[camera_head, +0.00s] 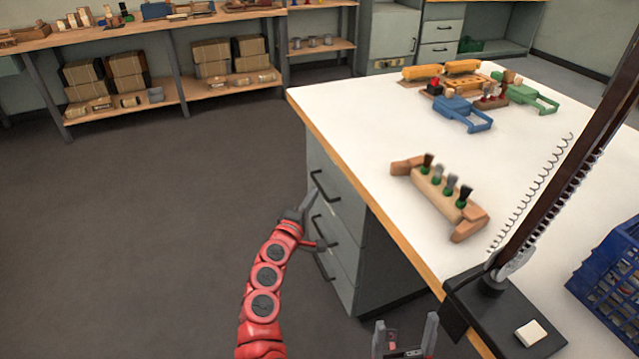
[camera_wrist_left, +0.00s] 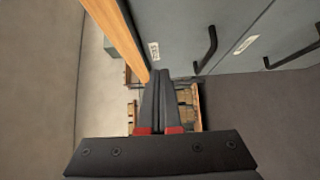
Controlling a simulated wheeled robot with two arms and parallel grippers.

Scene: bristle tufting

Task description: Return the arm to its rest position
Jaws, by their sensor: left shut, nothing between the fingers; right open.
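My left arm is red and comes up from the bottom of the head view. Its gripper (camera_head: 309,202) is over the floor, in front of the grey drawer cabinet under the white table. In the left wrist view the two dark fingers of the left gripper (camera_wrist_left: 160,75) lie together with nothing between them. My right gripper (camera_head: 405,338) shows at the bottom edge of the head view, its two grey fingers apart and empty.
The white table (camera_head: 350,110) holds a wooden block with several tufts (camera_head: 440,192), a blue clamp-like tool (camera_head: 457,115), a green one (camera_head: 533,96) and a blue crate (camera_head: 612,285). Drawer handles (camera_head: 325,187) stick out near the left gripper. The floor (camera_head: 150,230) at left is clear.

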